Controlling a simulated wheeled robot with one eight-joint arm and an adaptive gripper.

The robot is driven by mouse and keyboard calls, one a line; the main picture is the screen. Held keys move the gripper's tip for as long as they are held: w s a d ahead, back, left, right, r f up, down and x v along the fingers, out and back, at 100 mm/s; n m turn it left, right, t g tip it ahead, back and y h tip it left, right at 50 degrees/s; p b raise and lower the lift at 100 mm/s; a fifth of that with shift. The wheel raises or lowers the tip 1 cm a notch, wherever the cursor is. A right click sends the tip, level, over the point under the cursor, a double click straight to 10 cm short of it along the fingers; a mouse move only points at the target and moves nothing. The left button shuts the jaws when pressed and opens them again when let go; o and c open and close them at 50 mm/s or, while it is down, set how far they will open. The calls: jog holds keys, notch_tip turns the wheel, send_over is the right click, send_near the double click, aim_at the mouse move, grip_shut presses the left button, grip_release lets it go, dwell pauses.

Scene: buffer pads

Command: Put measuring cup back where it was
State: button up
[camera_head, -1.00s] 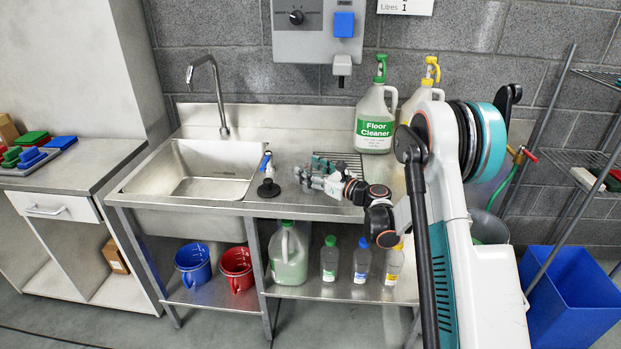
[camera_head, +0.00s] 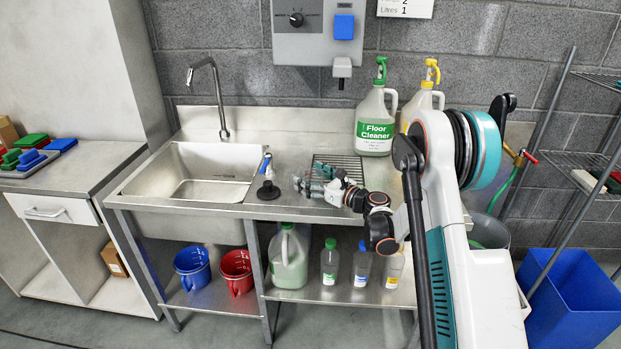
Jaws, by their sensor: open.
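A blue measuring cup (camera_head: 193,266) and a red measuring cup (camera_head: 237,269) stand side by side on the lower shelf under the sink, at its left end. I cannot tell which one the task means. My gripper (camera_head: 300,184) is open over the steel counter, to the right of the sink basin. It is above and to the right of both cups and well apart from them. No cup shows between its fingers, though the fingertips are small and hard to make out.
A black-based tool with a blue handle (camera_head: 267,188) stands just left of my gripper. The floor cleaner jug (camera_head: 375,128) and a yellow-topped jug (camera_head: 428,98) stand behind. A green-capped jug (camera_head: 288,262) and several bottles fill the lower shelf right of the cups.

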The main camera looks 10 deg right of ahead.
jog(key=p+v, duration=0.3)
jog(key=v, duration=0.9)
jog(key=shift+p, duration=0.4)
jog(key=shift+a+r, duration=0.1)
jog(key=shift+a+r, duration=0.15)
jog(key=shift+r, duration=0.1)
jog(key=s+a+r+n+g+h, duration=0.5)
jog(key=s+a+r+n, duration=0.7)
jog(key=s+r+n, duration=0.4)
jog(key=s+d+f+n+g+h, duration=0.1)
jog(key=s+d+n+h, duration=0.1)
jog(key=s+n, duration=0.4)
jog(key=s+d+f+n+g+h, duration=0.1)
jog(key=s+n, duration=0.5)
jog(key=s, duration=0.9)
jog(key=d+f+h, duration=0.1)
jog(key=d+h, duration=0.1)
jog(key=shift+d, duration=0.25)
